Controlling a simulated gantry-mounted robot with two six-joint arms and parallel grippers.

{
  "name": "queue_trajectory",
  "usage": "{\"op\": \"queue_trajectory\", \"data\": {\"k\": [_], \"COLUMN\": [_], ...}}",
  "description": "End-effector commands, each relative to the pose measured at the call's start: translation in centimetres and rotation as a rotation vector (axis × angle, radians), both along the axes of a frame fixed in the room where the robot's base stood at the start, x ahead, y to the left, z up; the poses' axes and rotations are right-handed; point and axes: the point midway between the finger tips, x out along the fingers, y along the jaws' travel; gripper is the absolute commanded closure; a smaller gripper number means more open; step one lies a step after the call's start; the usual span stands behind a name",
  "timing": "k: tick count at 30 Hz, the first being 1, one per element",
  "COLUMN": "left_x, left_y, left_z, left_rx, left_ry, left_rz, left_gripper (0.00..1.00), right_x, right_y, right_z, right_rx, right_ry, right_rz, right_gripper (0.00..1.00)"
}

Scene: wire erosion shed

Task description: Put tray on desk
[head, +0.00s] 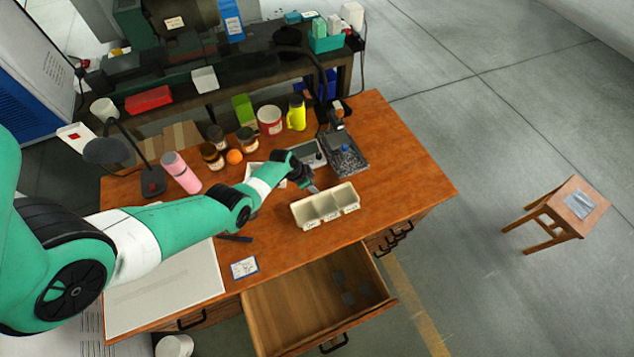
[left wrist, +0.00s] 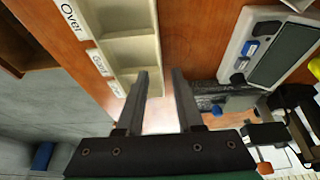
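The cream tray (head: 325,206) has three compartments and labels on its front. It rests upright on the wooden desk (head: 410,165), near the front edge. The tray also shows at the upper left of the left wrist view (left wrist: 130,50), with a label reading "Over". My left gripper (head: 311,188) is at the tray's back left side in the head view. In the left wrist view my left gripper (left wrist: 160,72) is open, its fingers apart, one overlapping the tray's side. I cannot tell whether the tray's wall is between them. My right gripper is not in view.
An open drawer (head: 270,312) juts out below the desk front. A grey device (head: 308,152) and a dark box (head: 347,158) stand behind the tray. A lamp (head: 105,151), pink bottle (head: 181,172) and several jars stand further left. The desk's right end is clear.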

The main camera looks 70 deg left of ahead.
Motion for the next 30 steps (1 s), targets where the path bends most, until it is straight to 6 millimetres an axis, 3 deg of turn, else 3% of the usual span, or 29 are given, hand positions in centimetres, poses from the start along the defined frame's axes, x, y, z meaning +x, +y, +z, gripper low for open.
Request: {"op": "queue_trajectory", "data": {"k": [1,3,9,24,26,28,30], "left_x": [-0.4,-0.9,-1.8,-2.0,-1.5,0.4,3.7], "left_y": [0.0,0.0,0.0,0.0,0.2,0.8,1.6], "left_z": [2.1,3.2,4.9,5.0,5.4,7.1,10.3], "left_rx": [-0.001,0.0,-0.001,0.0,0.01,0.044,0.102], "left_ry": [0.001,0.0,-0.001,-0.001,-0.011,-0.046,-0.114], "left_rz": [0.002,0.001,0.002,-0.001,-0.001,-0.006,-0.01], "left_gripper": [0.64,0.64,0.64,0.64,0.64,0.64,0.64], "right_x": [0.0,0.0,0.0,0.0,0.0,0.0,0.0], "right_y": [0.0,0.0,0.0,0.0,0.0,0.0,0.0], "right_z": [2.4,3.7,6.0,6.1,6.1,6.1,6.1], "right_rx": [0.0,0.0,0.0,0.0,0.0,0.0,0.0], "right_ry": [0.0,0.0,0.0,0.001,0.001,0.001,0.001], "right_rz": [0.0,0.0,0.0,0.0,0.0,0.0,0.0], "right_gripper": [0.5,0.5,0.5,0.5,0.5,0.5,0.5]}}
